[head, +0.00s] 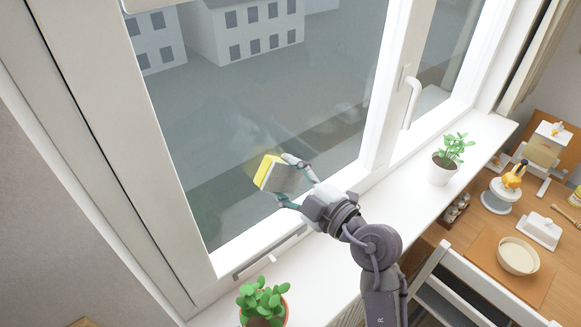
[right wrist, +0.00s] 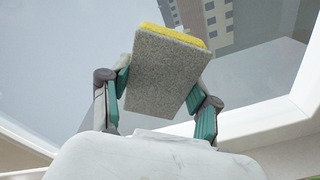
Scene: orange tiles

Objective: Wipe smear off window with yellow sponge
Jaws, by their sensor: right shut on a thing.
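My right gripper (head: 290,184) is shut on a sponge with a yellow side and a grey side. In the head view the yellow sponge (head: 266,172) is in front of the lower part of the window pane (head: 290,90), its yellow side toward the glass. I cannot tell whether it touches the glass. In the right wrist view the sponge (right wrist: 165,70) sits between the two green-padded fingers (right wrist: 160,105), its grey side facing the camera. A faint pale smear (head: 225,150) seems to show on the glass near the sponge. My left gripper is not in view.
A white sill (head: 405,190) runs below the window. It bears a potted plant (head: 443,168) at right and a succulent (head: 263,303) at the bottom. A window handle (head: 411,98) juts from the frame. A table (head: 485,235) with dishes stands at right, beside a white chair (head: 480,285).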

